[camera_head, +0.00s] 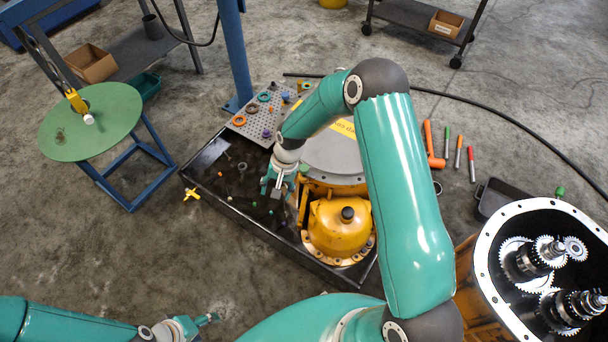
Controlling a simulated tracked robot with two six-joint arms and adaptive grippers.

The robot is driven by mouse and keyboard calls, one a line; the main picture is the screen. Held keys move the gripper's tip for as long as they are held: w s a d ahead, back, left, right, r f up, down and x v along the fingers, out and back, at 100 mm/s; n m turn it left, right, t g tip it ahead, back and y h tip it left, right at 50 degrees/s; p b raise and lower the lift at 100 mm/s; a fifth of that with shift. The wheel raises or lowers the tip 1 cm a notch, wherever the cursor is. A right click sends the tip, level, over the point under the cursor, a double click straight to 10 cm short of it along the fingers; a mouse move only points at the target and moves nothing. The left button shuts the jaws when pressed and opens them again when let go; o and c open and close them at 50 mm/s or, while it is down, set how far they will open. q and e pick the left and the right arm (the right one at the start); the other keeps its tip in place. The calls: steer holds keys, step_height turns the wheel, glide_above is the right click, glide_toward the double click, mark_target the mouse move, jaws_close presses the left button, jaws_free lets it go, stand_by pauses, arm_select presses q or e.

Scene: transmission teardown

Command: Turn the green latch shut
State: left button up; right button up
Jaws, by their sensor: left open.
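I cannot make out the green latch for certain. A small green piece (304,168) shows at the rim of the orange-yellow housing (340,228), right beside my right gripper (277,188). I cannot tell whether this piece is the latch or how it is turned. My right gripper points down over the dark tray beside the housing. Its fingers are small here, and I cannot tell whether they are open. My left gripper (208,321) is open and empty over the floor at the bottom left, far from the housing.
The black tray (222,203) holds small loose parts and a perforated grey board (262,117). An open gearbox casing (488,262) with gears stands at the right. A green round table (92,125) is at the left. Tools lie right of my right arm.

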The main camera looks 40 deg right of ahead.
steer(key=w+d+r+m+h+b, duration=0.1)
steer(key=w+d+r+m+b, duration=0.15)
steer(key=w+d, duration=0.45)
step_height(320, 180, up, 4)
steer(key=m+h+b, duration=0.2)
steer(key=m+b, duration=0.1)
steer(key=m, duration=0.2)
glide_above(304, 168)
arm_select(q)
step_height(304, 168, down, 9)
steer(key=b, duration=0.1)
steer(key=shift+r, duration=0.2)
arm_select(e)
steer(key=shift+g, duration=0.3)
step_height(304, 168, down, 16)
steer(key=shift+w+f, duration=0.1)
steer(key=shift+f, duration=0.05)
steer(key=shift+n, duration=0.25)
jaws_close()
